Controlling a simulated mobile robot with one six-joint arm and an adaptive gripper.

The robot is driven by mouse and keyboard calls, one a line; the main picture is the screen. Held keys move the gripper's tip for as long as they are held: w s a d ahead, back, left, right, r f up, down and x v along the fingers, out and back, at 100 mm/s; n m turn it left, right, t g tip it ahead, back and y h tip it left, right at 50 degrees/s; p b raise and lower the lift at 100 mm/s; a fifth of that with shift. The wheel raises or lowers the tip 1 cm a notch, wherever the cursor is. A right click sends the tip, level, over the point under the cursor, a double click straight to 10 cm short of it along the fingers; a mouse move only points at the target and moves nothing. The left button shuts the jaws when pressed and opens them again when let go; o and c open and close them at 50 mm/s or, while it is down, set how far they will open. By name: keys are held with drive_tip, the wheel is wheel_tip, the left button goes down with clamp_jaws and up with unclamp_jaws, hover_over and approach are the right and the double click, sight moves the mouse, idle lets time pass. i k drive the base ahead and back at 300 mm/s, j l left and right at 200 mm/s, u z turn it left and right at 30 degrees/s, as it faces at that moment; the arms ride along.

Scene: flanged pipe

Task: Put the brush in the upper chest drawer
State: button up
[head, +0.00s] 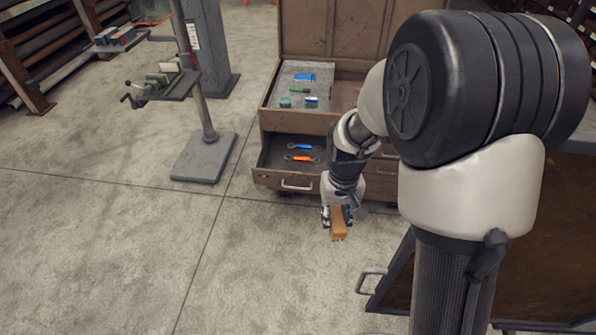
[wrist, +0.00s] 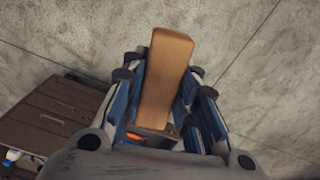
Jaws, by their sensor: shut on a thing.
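The brush shows as a tan wooden block (head: 338,224) in the head view; its bristles cannot be made out. My gripper (head: 337,213) is shut on it, in front of the chest and above the floor. The wrist view shows the brush (wrist: 166,80) standing up between the blue-padded fingers (wrist: 160,100). The brown chest (head: 330,42) stands behind with its lid up. A left drawer (head: 270,172) is pulled out, with a blue and an orange wrench (head: 302,158) inside. My gripper is to the right of this drawer's front, apart from it.
A grey tray (head: 285,72) with several small blue and green items sits in the chest's top. A machine on a stand (head: 205,150) is at left. A dark panel or cabinet with a handle (head: 370,283) is at lower right. The floor (head: 100,250) at front left is clear.

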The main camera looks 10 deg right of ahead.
sight(300, 170)
drive_tip(key=i+j+z, duration=0.3)
drive_tip(key=i+j, duration=0.15)
drive_tip(key=j, duration=0.2)
drive_tip(key=i+j+z, duration=0.1)
drive_tip(key=j, duration=0.25)
drive_tip(key=i+j+z, duration=0.15)
drive_tip(key=i+j, duration=0.15)
drive_tip(key=i+j+z, duration=0.15)
drive_tip(key=j, duration=0.3)
drive_tip(key=i+l+z, duration=0.15)
drive_tip(key=i+z, duration=0.15)
drive_tip(key=i, duration=0.55)
